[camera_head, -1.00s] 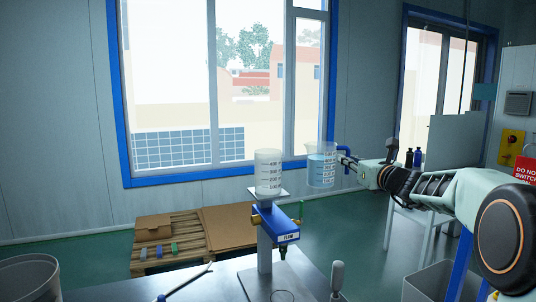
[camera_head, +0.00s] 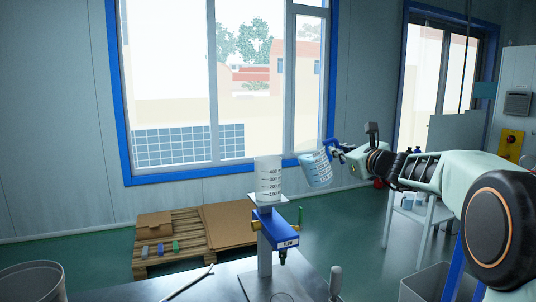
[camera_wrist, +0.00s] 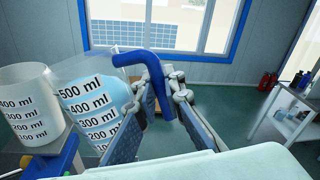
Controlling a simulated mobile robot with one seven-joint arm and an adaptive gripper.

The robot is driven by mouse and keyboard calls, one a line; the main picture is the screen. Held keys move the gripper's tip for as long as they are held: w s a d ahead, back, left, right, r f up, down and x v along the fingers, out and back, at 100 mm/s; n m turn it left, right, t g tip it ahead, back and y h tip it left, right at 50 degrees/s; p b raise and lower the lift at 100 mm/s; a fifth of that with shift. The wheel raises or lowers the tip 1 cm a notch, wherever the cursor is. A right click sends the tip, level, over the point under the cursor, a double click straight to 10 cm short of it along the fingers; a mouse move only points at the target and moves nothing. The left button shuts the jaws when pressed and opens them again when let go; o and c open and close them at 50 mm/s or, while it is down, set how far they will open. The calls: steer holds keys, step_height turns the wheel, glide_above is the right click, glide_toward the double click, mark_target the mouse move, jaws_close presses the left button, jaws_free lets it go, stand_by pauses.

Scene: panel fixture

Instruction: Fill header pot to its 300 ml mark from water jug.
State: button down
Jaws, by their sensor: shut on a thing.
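The header pot (camera_head: 269,178), a clear cup with black ml marks, stands upright on its small stand. It also shows at the left of the wrist view (camera_wrist: 24,100). No blue water shows in it. The water jug (camera_head: 317,172) is clear, marked in ml, with blue water inside and a blue handle (camera_wrist: 133,58). My gripper (camera_head: 337,150) is shut on this handle; the fingers lie either side of it in the wrist view. The jug is held just right of the pot, tilted left with its mouth toward the pot. No stream of water is visible.
A blue flow unit (camera_head: 275,228) sits on the post below the pot. A grey bin (camera_head: 30,282) stands at lower left and a pallet with boxes (camera_head: 170,240) lies on the floor behind. An upright handle (camera_head: 336,278) rises at the table front.

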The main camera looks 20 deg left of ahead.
mark_target(335, 141)
steer(key=shift+s+a+r+n+p, duration=0.2)
steer(key=shift+a+r+n+p, duration=0.3)
steer(key=shift+r, duration=0.35)
steer(key=shift+a+r, duration=0.1)
steer(key=shift+s+a+r, duration=0.1)
steer(key=shift+a+r, duration=0.05)
steer(key=shift+a, duration=0.05)
steer(key=shift+r+n+p, duration=0.3)
steer(key=shift+p, duration=0.1)
steer(key=shift+s+a+r+n+p, duration=0.2)
steer(key=shift+a+r+n+p, duration=0.3)
steer(key=shift+r+p, duration=0.35)
steer(key=shift+r, duration=0.15)
steer(key=shift+s+a+r+p, duration=0.15)
steer(key=shift+a+r+p, duration=0.25)
steer(key=shift+r+p, duration=0.25)
steer(key=shift+a+r+n+h, duration=0.2)
steer(key=shift+n+h, duration=0.1)
steer(key=shift+h, duration=0.1)
steer(key=shift+s+a+r+n+p, duration=0.2)
steer(key=shift+a+r+n+p, duration=0.2)
steer(key=shift+r+n+p, duration=0.4)
